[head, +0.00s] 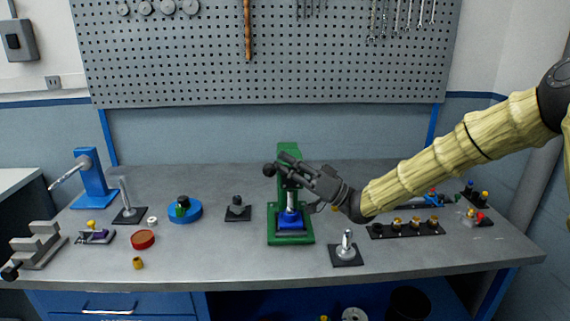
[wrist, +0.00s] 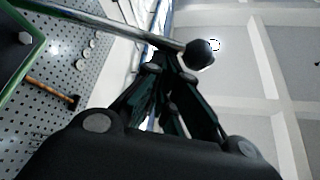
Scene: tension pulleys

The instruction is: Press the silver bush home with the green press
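The green press (head: 289,153) stands upright at the middle of the bench. A blue block (head: 290,219) sits on its base under the ram. A small pale or silver part shows just above the block, but I cannot tell the bush from the ram. The press lever ends in a black ball knob (head: 268,170); the lever and its knob (wrist: 201,53) also show in the wrist view. My gripper (head: 284,162) is at the lever beside the knob, above the blue block. In the wrist view its fingertips (wrist: 168,62) are together against or just beside the rod; contact is unclear.
A silver post on a black base (head: 346,246) stands right of the press at the front. A black strip with several brass parts (head: 405,229) lies further right. A blue round fixture (head: 185,213), a red dish (head: 143,239) and a blue lever stand (head: 91,180) are at left.

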